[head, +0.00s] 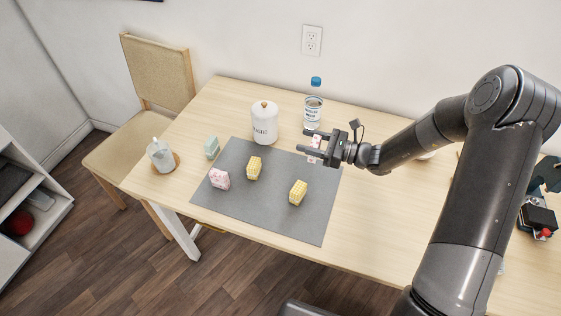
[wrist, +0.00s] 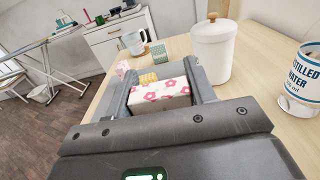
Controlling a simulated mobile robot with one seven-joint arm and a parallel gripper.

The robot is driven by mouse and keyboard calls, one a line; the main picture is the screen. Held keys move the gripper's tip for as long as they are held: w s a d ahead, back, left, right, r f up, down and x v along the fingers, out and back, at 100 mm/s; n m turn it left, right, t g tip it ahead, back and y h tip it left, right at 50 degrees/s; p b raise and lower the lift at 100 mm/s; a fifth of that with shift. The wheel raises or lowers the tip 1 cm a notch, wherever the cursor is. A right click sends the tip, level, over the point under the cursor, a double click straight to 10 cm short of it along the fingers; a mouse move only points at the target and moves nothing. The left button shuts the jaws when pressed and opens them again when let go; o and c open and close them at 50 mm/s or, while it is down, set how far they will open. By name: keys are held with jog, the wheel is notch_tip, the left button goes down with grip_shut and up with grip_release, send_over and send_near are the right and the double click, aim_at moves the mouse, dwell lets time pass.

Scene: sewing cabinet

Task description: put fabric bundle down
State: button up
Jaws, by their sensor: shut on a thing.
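My gripper (head: 310,147) is shut on a white fabric bundle with pink flowers (wrist: 160,96), which shows between the two fingers in the wrist view. In the head view this bundle (head: 315,143) is partly hidden by the fingers, near the back right corner of the grey mat (head: 305,226). On the mat lie two yellow bundles (head: 254,168) (head: 298,192) and a pink patterned bundle (head: 219,179) at the left. A mint green bundle (head: 211,147) sits at the mat's left back edge. I cannot tell how high the held bundle is above the table.
A white lidded canister (head: 265,123) stands behind the mat, with a blue-capped water bottle (head: 313,106) to its right. A white jug (head: 161,155) stands on a coaster at the left. A chair (head: 158,75) is at the table's left end. The mat's front middle is bare.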

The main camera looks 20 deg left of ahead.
jog(key=shift+s+a+f, duration=0.1)
jog(key=shift+a+f, duration=1.8)
jog(key=shift+f, duration=0.2)
jog(key=shift+s+a+f, duration=0.1)
jog(key=shift+a+f, duration=1.75)
jog(key=shift+f, duration=0.25)
jog(key=shift+f, duration=0.15)
jog(key=o, duration=0.9)
jog(key=shift+o, duration=0.2)
jog(key=shift+w+d, duration=0.1)
jog(key=shift+d, duration=0.25)
jog(key=d, duration=1.1)
jog(key=shift+d, duration=0.2)
